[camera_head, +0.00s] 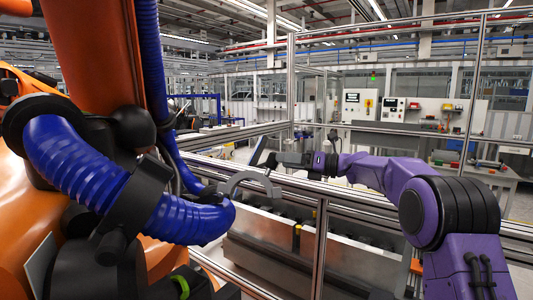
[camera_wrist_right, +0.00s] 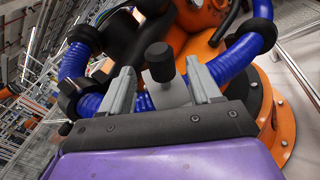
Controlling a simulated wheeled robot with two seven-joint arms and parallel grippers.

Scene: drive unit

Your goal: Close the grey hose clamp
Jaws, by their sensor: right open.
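The grey hose clamp (camera_head: 258,181) shows in the head view as a curved grey arm standing open beside the lower end of a thick blue ribbed hose (camera_head: 75,165). Its hinge side is hidden near the hose. My right gripper (camera_head: 262,157) is open and empty just above and to the right of the clamp arm. In the right wrist view, a grey piece with a black knob (camera_wrist_right: 158,62) shows between my two open fingers; I cannot tell if they touch it. My left gripper is not in view.
An orange robot arm (camera_head: 95,55) with black fittings fills the left. Metal fence rails and a post (camera_head: 320,250) stand near my right arm. Behind are a grey trough and control cabinets (camera_head: 360,105). A second blue hose (camera_head: 152,60) runs down the orange arm.

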